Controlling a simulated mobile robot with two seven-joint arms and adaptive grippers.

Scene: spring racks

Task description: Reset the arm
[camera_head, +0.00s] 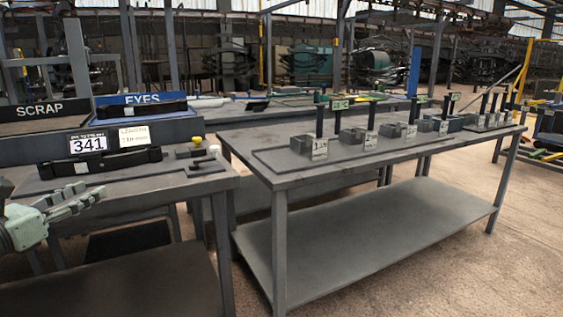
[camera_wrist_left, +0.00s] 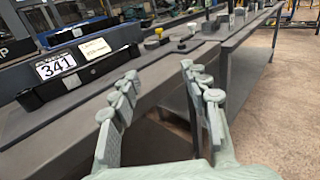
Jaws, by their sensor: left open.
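My left gripper (camera_head: 82,200) comes in at the left edge of the head view, beside the front of the left work table (camera_head: 140,192). It also shows in the left wrist view (camera_wrist_left: 160,88), with its two fingers spread apart and nothing between them. The fingers point toward the edge of the table, and no contact with anything is visible. My right gripper is in neither view.
A black bar (camera_head: 98,162) lies on the left table near a "341" sign (camera_head: 88,144) and a yellow-topped knob (camera_head: 197,141). A long rack table (camera_head: 330,170) with several posts stands right.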

